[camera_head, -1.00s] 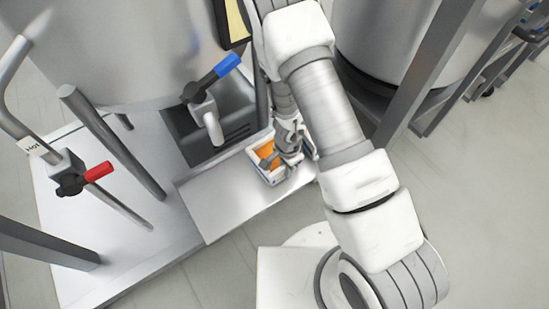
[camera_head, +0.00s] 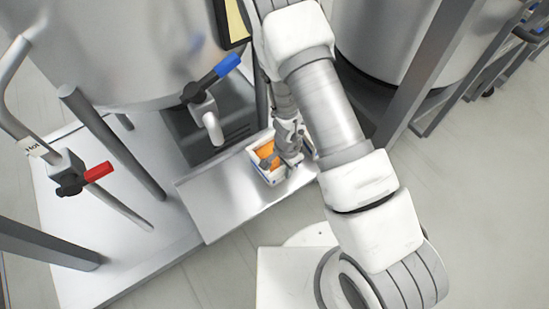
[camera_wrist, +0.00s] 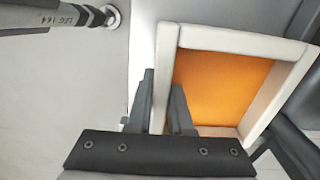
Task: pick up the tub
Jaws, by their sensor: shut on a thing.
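The tub (camera_head: 259,165) is a small white, open-topped box with orange inside. It sits on the right part of the metal shelf in the head view. In the wrist view the tub's white rim (camera_wrist: 240,40) frames an orange surface. My gripper (camera_head: 284,160) reaches down over the tub's right side and hides part of it. In the wrist view my gripper (camera_wrist: 163,105) has its two fingers on either side of the tub's near-left wall, shut on it. I cannot tell whether the tub is clear of the shelf.
The metal shelf (camera_head: 215,200) is bare left of the tub. A dark drip tray (camera_head: 190,145) and a tap with a blue handle (camera_head: 228,65) stand behind it. A red-handled valve (camera_head: 98,172) is at left. Large steel vessels rise at the back.

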